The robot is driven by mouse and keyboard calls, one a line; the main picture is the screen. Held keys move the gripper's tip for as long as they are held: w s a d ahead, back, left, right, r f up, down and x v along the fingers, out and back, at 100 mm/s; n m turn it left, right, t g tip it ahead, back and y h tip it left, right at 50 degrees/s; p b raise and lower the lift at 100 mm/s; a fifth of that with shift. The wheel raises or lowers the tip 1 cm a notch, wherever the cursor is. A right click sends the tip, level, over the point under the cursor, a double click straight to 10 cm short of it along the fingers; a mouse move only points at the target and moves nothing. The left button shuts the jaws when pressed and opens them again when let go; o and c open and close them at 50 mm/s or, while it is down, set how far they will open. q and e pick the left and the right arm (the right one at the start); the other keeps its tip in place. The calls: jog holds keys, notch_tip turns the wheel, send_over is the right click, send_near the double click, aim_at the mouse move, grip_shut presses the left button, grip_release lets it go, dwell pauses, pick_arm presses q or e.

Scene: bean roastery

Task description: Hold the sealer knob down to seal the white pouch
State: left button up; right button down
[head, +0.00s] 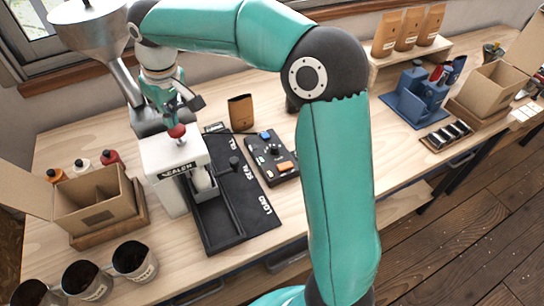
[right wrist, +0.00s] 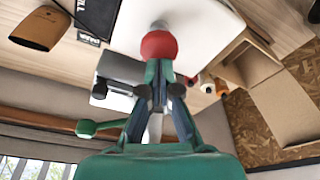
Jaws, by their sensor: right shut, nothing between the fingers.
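The white sealer (head: 172,160) stands on the bench, with its red knob (head: 177,131) on top. The knob also shows in the right wrist view (right wrist: 158,46). My right gripper (head: 174,118) is over the knob from above, shut and empty, its closed fingertips (right wrist: 159,66) at the knob. I cannot tell whether they touch or press it. A small white item, seemingly the white pouch (head: 203,181), sits at the sealer's front by the black tray (head: 222,221), partly hidden by the sealer. My left gripper is not in view.
A control box (head: 270,158) with coloured buttons lies right of the black mat. An open cardboard box (head: 95,205) and dark cups (head: 134,260) stand at the left. A brown pouch (head: 241,112) stands behind. A metal hopper (head: 88,28) rises behind my gripper.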

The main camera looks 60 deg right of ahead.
jog(key=shift+f+b, duration=0.95)
jog(key=shift+f, duration=0.45)
jog(key=shift+r, duration=0.15)
dwell(1.0)
notch_tip(320, 180, up, 4)
jog(key=p, duration=0.4)
jog(key=shift+r, duration=0.95)
